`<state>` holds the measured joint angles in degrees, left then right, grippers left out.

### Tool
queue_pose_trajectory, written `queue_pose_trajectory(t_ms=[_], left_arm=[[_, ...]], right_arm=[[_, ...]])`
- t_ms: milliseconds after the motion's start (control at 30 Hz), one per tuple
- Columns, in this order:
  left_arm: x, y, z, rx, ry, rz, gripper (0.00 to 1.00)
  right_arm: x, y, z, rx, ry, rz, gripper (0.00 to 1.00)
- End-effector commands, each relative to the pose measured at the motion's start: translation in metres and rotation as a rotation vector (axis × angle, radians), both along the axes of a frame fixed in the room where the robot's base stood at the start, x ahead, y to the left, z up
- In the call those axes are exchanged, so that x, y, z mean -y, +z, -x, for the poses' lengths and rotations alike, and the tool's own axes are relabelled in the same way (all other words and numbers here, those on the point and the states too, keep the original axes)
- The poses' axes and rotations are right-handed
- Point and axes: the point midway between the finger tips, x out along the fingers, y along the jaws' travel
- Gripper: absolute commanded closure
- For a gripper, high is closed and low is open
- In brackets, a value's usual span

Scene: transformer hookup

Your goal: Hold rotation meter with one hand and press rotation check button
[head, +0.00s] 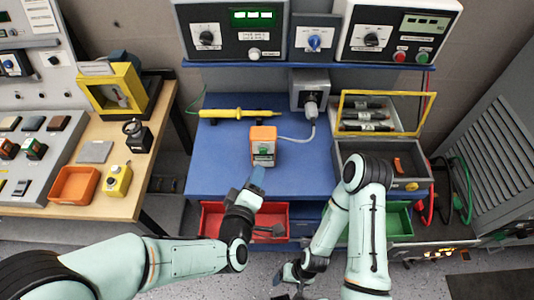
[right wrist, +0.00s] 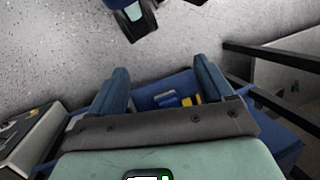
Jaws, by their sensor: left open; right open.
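The rotation meter (head: 264,139) is an orange box with a pale front panel and a small green patch. It stands upright on the blue workbench (head: 220,160), with a grey cable running from its right side. The check button is too small to make out clearly. My left gripper (head: 257,178) is open just in front of the meter; I cannot tell whether it touches it. My right gripper (head: 287,286) is low in front of the bench, over the floor, far from the meter. In the right wrist view its two fingers (right wrist: 163,82) are apart, with nothing held.
A yellow probe (head: 240,114) lies behind the meter. A grey socket box (head: 309,88) takes the cable. A yellow-framed case (head: 385,112) and grey tray (head: 350,150) are at the right. Red (head: 214,222) and green (head: 398,222) bins sit below the bench's front edge.

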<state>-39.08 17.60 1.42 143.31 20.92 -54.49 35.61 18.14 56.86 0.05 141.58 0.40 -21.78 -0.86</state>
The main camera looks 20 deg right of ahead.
Motion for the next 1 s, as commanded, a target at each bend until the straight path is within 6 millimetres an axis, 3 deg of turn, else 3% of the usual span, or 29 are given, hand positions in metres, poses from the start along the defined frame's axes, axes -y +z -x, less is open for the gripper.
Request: queue_pose_trajectory(t_ms=[267, 467, 867, 1000], left_arm=[[0.0, -0.001, 0.0, -0.001, -0.001, -0.001, 0.57], [0.0, -0.001, 0.0, -0.001, -0.001, -0.001, 0.57], [0.0, -0.001, 0.0, -0.001, -0.001, -0.001, 0.57], [0.0, -0.001, 0.0, -0.001, -0.001, -0.001, 0.57]], right_arm=[[-0.008, -0.003, -0.005, 0.027, 0.114, -0.129, 0.15], [-0.015, 0.013, -0.014, 0.152, 0.315, -0.297, 0.15], [-0.023, 0.08, -0.001, 0.638, 0.935, -0.599, 0.15], [-0.031, 0.129, -0.021, 0.937, 1.082, -0.737, 0.15]])
